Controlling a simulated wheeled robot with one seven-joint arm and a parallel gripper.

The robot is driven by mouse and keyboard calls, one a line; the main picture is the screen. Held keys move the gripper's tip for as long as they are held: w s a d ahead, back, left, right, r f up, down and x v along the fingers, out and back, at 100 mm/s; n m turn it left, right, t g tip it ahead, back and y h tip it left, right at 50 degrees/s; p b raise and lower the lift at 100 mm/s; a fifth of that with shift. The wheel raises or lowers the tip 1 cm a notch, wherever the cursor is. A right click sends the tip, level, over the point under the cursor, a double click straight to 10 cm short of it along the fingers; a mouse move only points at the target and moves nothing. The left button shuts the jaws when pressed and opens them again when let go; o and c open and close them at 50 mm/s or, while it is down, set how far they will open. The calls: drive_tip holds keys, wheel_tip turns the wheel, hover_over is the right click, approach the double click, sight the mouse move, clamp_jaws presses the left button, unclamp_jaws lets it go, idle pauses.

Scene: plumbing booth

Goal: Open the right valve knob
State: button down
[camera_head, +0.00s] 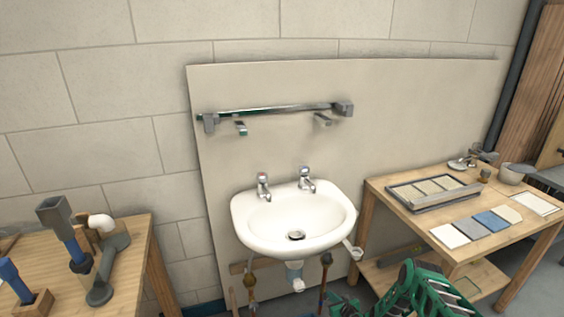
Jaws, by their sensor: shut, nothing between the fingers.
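A white basin (245,212) hangs on a pale board, with two chrome taps at its back rim. The right tap (306,182) has a knob (305,171) on top, upright above its spout. The left tap (263,187) has a knob with a reddish cap. Under the basin, a pipe with a reddish-brown fitting (326,259) shows on the right, and another pipe with a brass fitting (250,281) on the left. I cannot tell how far any knob is turned. No water shows from the taps.
A wooden table (378,190) with tiles is on the right. A wooden bench (140,232) with tools is at left. A metal rail (275,110) hangs above the basin.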

drive_tip(key=shift+s+a+f, duration=0.1)
drive_tip(key=shift+s+a, duration=0.15)
drive_tip(key=shift+a, duration=0.3)
idle(0.4)
drive_tip(key=s+d, duration=0.1)
drive_tip(key=s, duration=0.4)
drive_tip(key=shift+s+d+r, duration=0.35)
drive_tip(key=shift+r, duration=0.1)
idle(0.3)
